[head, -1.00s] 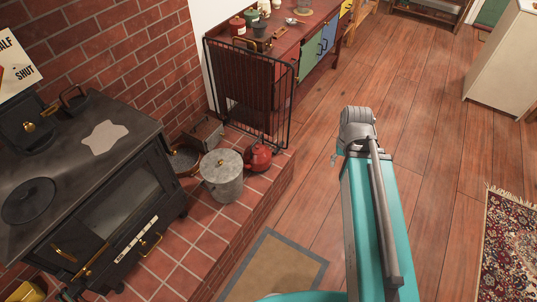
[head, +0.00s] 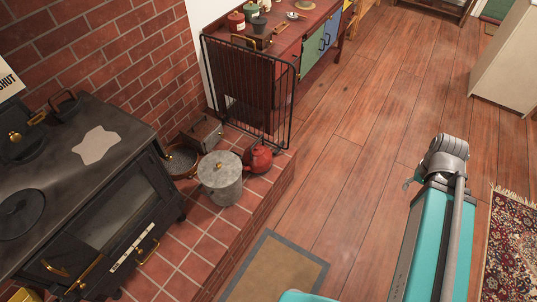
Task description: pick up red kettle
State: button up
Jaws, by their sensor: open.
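The red kettle (head: 257,158) stands on the red-tiled hearth, near its right edge. It is upright, with its spout to the right, just behind and right of a grey lidded metal pot (head: 220,178). The kettle's lower left is close to the pot. My teal arm reaches up from the lower right of the head view, well right of the kettle, over the wooden floor. Its grey joint is at the top. I cannot make out my gripper; only a small grey-blue piece shows at the arm's left side. Nothing of mine touches the kettle.
A black stove (head: 95,190) fills the left. A copper-rimmed pan (head: 182,160) and a metal box (head: 203,133) sit behind the pot. A black metal guard (head: 250,90) stands behind the kettle. A mat (head: 275,268) lies in front.

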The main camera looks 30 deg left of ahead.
aim_at(257, 158)
jog(key=z, duration=0.45)
jog(key=k, duration=0.85)
jog(key=u, duration=1.4)
jog(key=i, duration=0.45)
jog(key=u, duration=0.05)
